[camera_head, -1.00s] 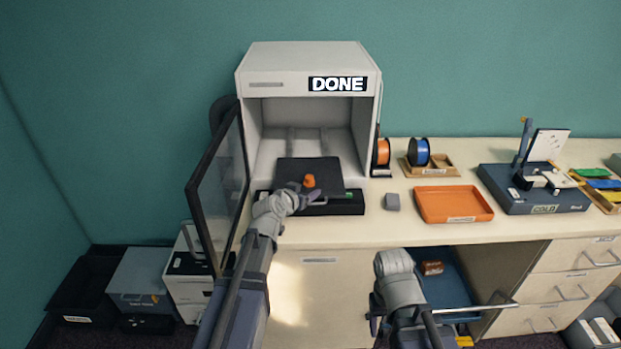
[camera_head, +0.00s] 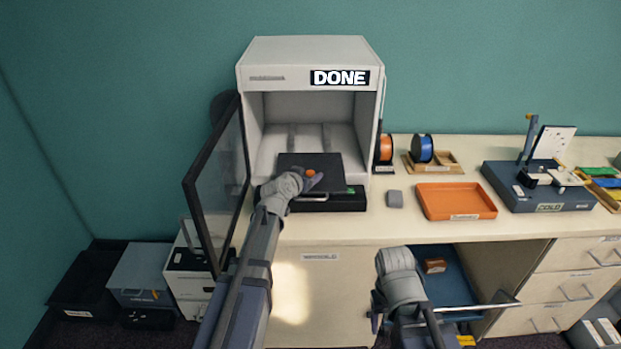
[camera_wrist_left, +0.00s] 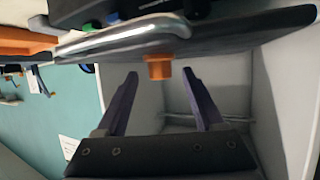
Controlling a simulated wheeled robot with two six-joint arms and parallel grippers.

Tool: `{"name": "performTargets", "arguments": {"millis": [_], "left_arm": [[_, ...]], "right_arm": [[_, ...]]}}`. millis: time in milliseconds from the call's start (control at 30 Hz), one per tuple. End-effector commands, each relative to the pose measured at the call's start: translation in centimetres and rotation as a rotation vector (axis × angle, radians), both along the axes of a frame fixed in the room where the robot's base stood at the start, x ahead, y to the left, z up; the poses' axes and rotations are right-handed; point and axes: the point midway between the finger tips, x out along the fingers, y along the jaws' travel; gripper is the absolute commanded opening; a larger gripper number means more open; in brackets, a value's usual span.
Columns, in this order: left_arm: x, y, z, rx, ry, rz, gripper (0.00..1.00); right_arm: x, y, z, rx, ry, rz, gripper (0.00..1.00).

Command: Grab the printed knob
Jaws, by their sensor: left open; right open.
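The printed knob (camera_head: 310,173) is small and orange and sits on a dark build plate (camera_head: 332,163) at the front of the white printer. My left gripper (camera_head: 312,180) is open at the knob and hides part of it. In the left wrist view the knob (camera_wrist_left: 158,68) shows between the tips of the two open fingers (camera_wrist_left: 160,77), with a gap visible on each side. My right gripper (camera_head: 377,316) is low beside my right forearm, away from the knob, and its fingers are mostly hidden.
The printer's glass door (camera_head: 218,185) stands open left of my left arm. The plate's metal handle (camera_wrist_left: 125,38) is close to the left fingers. A grey block (camera_head: 395,198) and an orange tray (camera_head: 456,201) lie to the right. An open drawer (camera_head: 452,280) is below.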

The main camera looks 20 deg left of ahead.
Motion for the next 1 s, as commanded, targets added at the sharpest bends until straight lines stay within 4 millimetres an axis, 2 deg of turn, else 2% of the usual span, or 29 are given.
{"name": "performTargets", "arguments": {"millis": [33,133,400,1000], "left_arm": [[1.2,0.0,-0.5,0.0,0.0,-0.001,0.7],[2.3,-0.2,-1.0,0.0,0.0,-0.001,0.7],[2.3,-0.2,-0.9,0.0,0.0,0.0,0.68],[2.3,-0.2,-0.9,0.0,0.0,0.0,0.0]], "right_arm": [[0.0,0.0,-0.5,0.0,0.0,0.0,0.62],[0.0,0.0,-1.0,0.0,0.0,0.0,0.62],[0.0,0.0,-0.9,0.0,0.0,0.0,0.62],[0.0,0.0,-0.9,0.0,0.0,0.0,0.62]]}}
